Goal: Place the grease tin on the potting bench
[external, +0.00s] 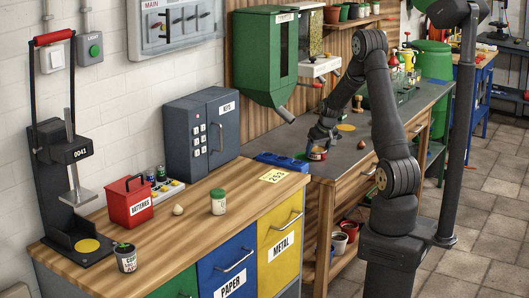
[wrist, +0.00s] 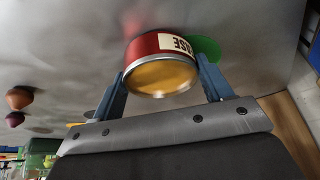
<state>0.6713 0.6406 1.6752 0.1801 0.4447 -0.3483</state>
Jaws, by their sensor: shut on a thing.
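The grease tin (external: 318,154) is a small red tin with a pale label, low over the near part of the grey-topped potting bench (external: 342,160). I cannot tell whether the tin touches the bench top. A green disc (wrist: 206,48) lies on the bench beside the tin.
A yellow disc (external: 346,127) and a brown bulb-like thing (external: 361,145) lie on the bench. A green dispenser (external: 268,55) hangs behind it. A blue tray (external: 280,160) and a wooden counter (external: 180,215) stand to the left.

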